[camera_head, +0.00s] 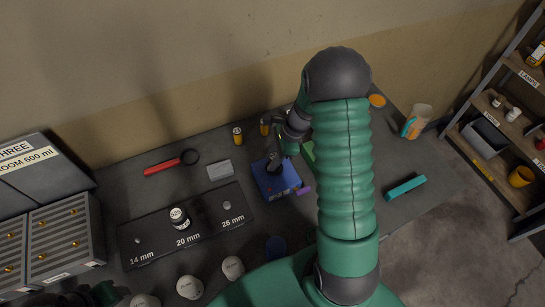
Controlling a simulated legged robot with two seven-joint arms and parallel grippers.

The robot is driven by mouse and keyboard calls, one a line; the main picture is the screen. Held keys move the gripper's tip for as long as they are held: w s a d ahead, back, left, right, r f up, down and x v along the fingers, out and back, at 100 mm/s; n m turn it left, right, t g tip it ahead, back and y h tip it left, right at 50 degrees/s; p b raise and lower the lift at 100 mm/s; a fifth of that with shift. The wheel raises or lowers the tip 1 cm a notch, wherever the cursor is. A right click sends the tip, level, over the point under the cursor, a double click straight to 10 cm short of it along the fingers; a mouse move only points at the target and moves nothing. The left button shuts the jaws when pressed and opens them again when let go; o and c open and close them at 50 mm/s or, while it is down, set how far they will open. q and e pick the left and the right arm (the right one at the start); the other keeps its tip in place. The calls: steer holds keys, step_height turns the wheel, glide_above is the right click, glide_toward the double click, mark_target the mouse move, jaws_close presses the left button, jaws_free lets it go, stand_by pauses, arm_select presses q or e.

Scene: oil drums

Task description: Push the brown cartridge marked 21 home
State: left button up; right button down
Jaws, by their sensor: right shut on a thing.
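My right gripper (274,160) is over the blue box (279,183) on the grey bench. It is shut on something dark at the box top. The fingers and box shadow hide most of it, so I cannot tell whether it is the brown cartridge marked 21. A small purple piece (303,191) is at the box's right front corner. Only part of my left arm shows at the bottom left edge; its gripper does not show.
Two small orange-yellow cylinders (238,136) stand behind the box. A red-handled magnifier (165,166) and a grey block (220,170) lie left of it. A teal bar (405,187) and cup (416,122) are to the right. Several white round pieces (190,287) are in front.

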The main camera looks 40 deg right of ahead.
steer(key=shift+s+d+r, duration=0.1)
steer(key=shift+s+d, duration=0.2)
steer(key=shift+d, duration=0.15)
